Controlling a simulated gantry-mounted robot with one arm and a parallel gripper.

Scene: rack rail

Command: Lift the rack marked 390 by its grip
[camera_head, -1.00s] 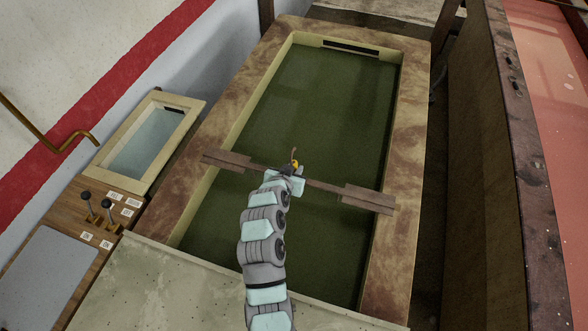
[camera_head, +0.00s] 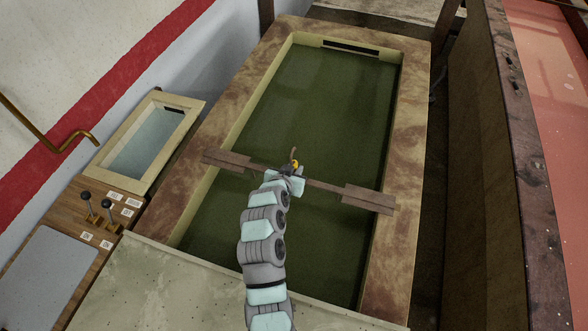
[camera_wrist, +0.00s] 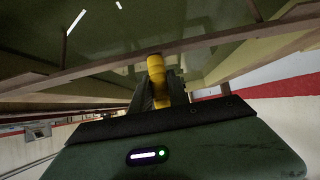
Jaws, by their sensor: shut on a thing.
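The rack (camera_head: 368,200) is a brown bar with wide flat ends. It lies across the tank, its ends over the two long rims. I cannot read a 390 mark on it. Its yellow grip (camera_head: 295,163) stands near the middle of the bar and also shows in the wrist view (camera_wrist: 156,68). My gripper (camera_head: 291,172) is at the bar's middle, shut on the yellow grip. In the wrist view the dark fingers stand on both sides of the grip. Whatever hangs below the bar is hidden. I cannot tell whether the bar ends touch the rims.
The tank (camera_head: 405,130) holds dark green liquid, open beyond the bar. A small basin (camera_head: 150,140) and levers (camera_head: 98,207) stand at the left. A pale ledge (camera_head: 150,285) runs along the near side. A second tank with reddish contents (camera_head: 555,100) is at the right.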

